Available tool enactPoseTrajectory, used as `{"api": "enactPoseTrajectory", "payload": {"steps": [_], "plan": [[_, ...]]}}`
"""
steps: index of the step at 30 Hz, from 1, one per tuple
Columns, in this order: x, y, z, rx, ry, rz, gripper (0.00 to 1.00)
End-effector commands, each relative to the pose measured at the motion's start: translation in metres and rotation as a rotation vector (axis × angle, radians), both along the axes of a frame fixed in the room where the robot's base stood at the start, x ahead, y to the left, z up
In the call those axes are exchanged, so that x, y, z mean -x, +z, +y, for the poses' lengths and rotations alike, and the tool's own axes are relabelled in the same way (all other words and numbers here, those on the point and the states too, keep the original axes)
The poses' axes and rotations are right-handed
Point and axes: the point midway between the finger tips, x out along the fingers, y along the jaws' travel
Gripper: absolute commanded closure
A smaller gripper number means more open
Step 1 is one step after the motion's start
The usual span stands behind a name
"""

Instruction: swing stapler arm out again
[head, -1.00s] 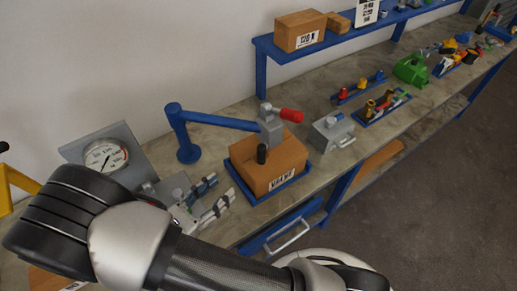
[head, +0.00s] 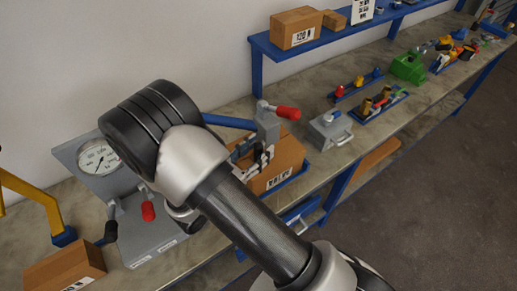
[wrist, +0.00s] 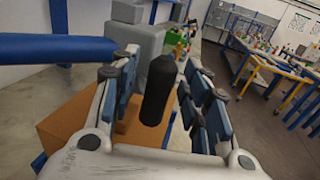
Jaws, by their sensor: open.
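The stapler arm is a blue swing arm (head: 228,121) with a grey head (head: 267,124) and a red-tipped lever (head: 285,111). Its head is over a cardboard box (head: 287,157). In the wrist view the blue arm (wrist: 55,48) comes in from the left to the grey head (wrist: 135,42). A black upright grip (wrist: 158,90) is between the two fingers of my gripper (wrist: 165,88). My gripper is open, with a visible gap on the grip's right side. In the head view my gripper (head: 252,157) is by the box, and my arm hides the blue post.
A gauge panel (head: 70,155) with levers stands at the left, near a yellow bracket (head: 30,190). A grey box with a handle (head: 330,129) stands right of the cardboard box. A blue shelf (head: 330,38) runs above the bench.

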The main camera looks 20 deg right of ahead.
Motion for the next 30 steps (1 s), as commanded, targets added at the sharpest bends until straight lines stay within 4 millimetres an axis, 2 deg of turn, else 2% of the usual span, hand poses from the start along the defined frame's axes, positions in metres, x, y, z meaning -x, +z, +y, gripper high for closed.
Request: {"api": "enactPoseTrajectory", "payload": {"steps": [11,30], "plan": [[-0.0028,0.0001,-0.0047,0.0,-0.001,0.0,0.58],[-0.0027,0.0,-0.0045,0.0,-0.001,0.0,1.0]]}}
